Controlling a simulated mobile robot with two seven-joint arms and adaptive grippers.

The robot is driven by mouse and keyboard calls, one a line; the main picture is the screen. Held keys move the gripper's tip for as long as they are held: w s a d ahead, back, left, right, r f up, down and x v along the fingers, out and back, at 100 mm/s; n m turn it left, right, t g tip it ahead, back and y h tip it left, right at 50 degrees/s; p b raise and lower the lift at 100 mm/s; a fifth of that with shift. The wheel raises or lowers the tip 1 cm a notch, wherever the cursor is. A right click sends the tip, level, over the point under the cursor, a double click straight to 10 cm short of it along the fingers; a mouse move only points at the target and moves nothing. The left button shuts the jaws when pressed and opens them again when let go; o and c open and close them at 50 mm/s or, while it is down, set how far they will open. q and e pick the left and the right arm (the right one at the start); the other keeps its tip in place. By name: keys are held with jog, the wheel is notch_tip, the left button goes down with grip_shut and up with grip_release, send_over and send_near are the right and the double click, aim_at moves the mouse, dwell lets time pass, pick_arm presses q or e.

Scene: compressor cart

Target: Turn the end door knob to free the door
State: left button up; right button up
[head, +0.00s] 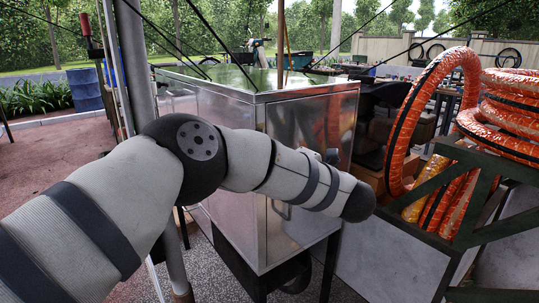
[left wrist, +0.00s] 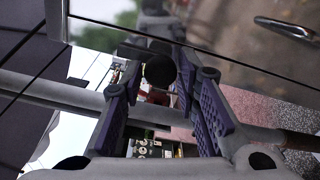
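The metal cabinet (head: 225,110) stands in the middle of the head view, its shiny end door (head: 312,125) facing right and partly covered by my left arm. In the left wrist view a round dark knob (left wrist: 160,71) sits in front of the reflective door panel (left wrist: 225,40). My left gripper (left wrist: 158,66) has its two purple-padded fingers apart, one on each side of the knob near the fingertips. I cannot tell whether either finger touches it. The knob and my left gripper are hidden in the head view. My right gripper is not in view.
A bent metal handle (left wrist: 288,29) is on the panel, right of the knob. Orange-wrapped tyres (head: 441,110) sit in a green-framed rack (head: 480,190) close to the cabinet's right. A grey post (head: 139,65) stands at its left. Paving is clear at far left.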

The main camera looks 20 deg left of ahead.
pick_arm(q)
jog(key=shift+o, duration=0.5)
jog(key=shift+d, duration=0.1)
jog(key=v, duration=1.2)
notch_tip(320, 180, down, 18)
jog(key=w+a+m+t+h, duration=0.1)
jog(key=m+t+h, duration=0.3)
jog(key=m+h, duration=0.9)
jog(key=s+a+f+m+g, duration=0.4)
jog(key=s+f+m, duration=0.55)
jog(key=f, duration=0.35)
jog(key=s+a+f+m+g+h, duration=0.1)
jog(key=s+a+f+m+g, duration=0.2)
jog(key=s, duration=0.4)
jog(key=s+a+f+m+g, duration=0.2)
jog(key=s+f+g, duration=0.15)
jog(key=s, duration=0.25)
jog(key=s+a+m+g, duration=0.2)
jog(key=s+g, duration=0.1)
jog(key=s, duration=0.7)
jog(key=s+a+m+g, duration=0.1)
jog(key=s+a+g, duration=0.2)
jog(key=s, duration=0.8)
jog(key=shift+a+f+m, duration=0.25)
jog(key=shift+m, duration=0.1)
